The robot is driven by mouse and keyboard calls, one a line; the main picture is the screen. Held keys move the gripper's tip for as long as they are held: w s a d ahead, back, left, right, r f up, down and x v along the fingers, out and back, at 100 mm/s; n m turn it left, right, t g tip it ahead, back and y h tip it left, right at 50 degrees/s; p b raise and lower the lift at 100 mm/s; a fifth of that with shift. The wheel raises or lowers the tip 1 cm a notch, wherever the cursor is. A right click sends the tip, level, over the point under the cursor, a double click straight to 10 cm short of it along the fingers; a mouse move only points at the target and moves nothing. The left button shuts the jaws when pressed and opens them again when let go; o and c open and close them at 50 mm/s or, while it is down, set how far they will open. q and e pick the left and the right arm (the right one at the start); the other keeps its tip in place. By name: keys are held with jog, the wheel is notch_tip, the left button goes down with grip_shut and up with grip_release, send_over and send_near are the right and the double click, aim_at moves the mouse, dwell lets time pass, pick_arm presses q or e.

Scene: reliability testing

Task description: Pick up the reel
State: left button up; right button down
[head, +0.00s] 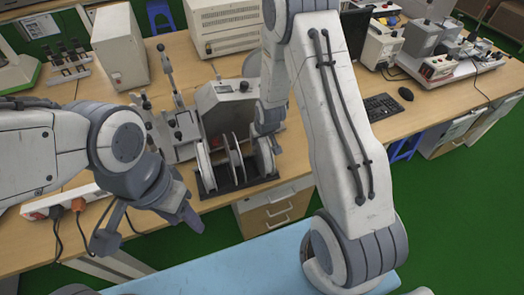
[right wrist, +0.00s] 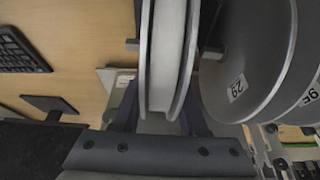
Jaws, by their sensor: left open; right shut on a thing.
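Several reels stand upright in a dark rack (head: 238,184) on the wooden table. The rightmost reel (head: 264,158) is at my right gripper (head: 266,138), which comes down from above and is mostly hidden by its own wrist. In the right wrist view this white reel with grey flanges (right wrist: 166,45) lies between the fingers of my right gripper (right wrist: 162,118), which is shut on it. Two grey reels with number labels, one of them (right wrist: 240,55) reading 29, are beside it.
A grey machine (head: 226,100) stands right behind the rack, with a lever device (head: 172,125) to its left. A power strip (head: 62,203) with cables lies at the left front edge. A keyboard (head: 382,106) and mouse (head: 405,94) are at right. A light-blue surface (head: 240,268) is in front.

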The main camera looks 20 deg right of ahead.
jog(key=shift+r, duration=0.1)
dwell(0.7)
notch_tip(320, 180, up, 5)
jog(key=shift+w+r+b, duration=0.1)
jog(key=shift+r+b, duration=0.1)
jog(key=shift+b, duration=0.1)
notch_tip(320, 180, up, 3)
jog(key=p, duration=0.3)
jog(key=shift+r, duration=0.2)
jog(key=shift+r+p, duration=0.55)
jog(key=shift+p, duration=0.1)
jog(key=shift+f, duration=0.15)
